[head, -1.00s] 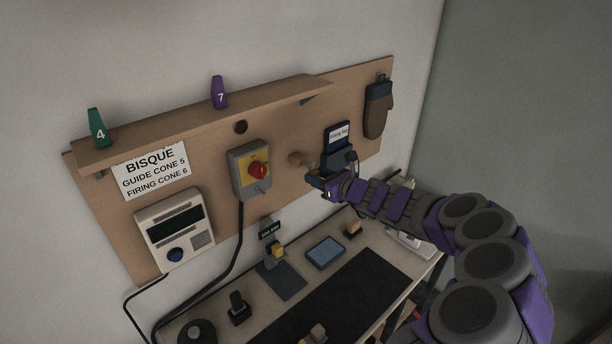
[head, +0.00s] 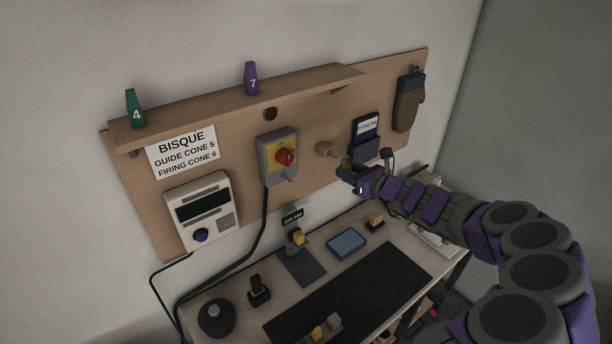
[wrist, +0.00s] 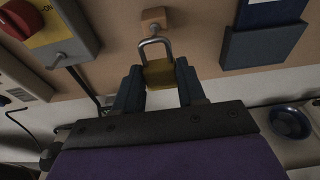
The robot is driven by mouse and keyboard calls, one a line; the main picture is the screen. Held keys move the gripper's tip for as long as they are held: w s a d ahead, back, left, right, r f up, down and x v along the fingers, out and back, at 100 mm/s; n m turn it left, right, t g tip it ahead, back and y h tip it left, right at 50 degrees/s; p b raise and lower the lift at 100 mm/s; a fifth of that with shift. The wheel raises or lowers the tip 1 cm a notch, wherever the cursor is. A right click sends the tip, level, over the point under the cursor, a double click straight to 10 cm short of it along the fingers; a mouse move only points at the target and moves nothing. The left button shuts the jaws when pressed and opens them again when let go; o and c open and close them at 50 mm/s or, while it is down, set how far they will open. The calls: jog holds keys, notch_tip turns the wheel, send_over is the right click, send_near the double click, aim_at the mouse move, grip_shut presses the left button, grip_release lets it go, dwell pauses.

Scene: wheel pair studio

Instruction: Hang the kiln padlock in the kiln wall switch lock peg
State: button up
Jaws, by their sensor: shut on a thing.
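The kiln padlock (wrist: 159,73), with a brass body and a steel shackle, is between the fingers of my gripper (wrist: 160,85), shackle up, in the wrist view. My gripper is shut on its body. In the head view my gripper (head: 349,173) is in front of the board, to the right of the kiln wall switch (head: 278,157), and the padlock is hard to make out. The switch is grey and yellow with a red knob. Its small lock peg (head: 289,180) sticks out at its lower edge and shows at upper left in the wrist view (wrist: 58,60).
A wooden peg (head: 325,149) juts out just beyond the padlock. A blue holder (head: 364,150) and a mitt (head: 409,103) are to the right. A cable runs down below the switch. The table below holds a blue tray (head: 346,242) and several small items.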

jog(key=c, duration=0.4)
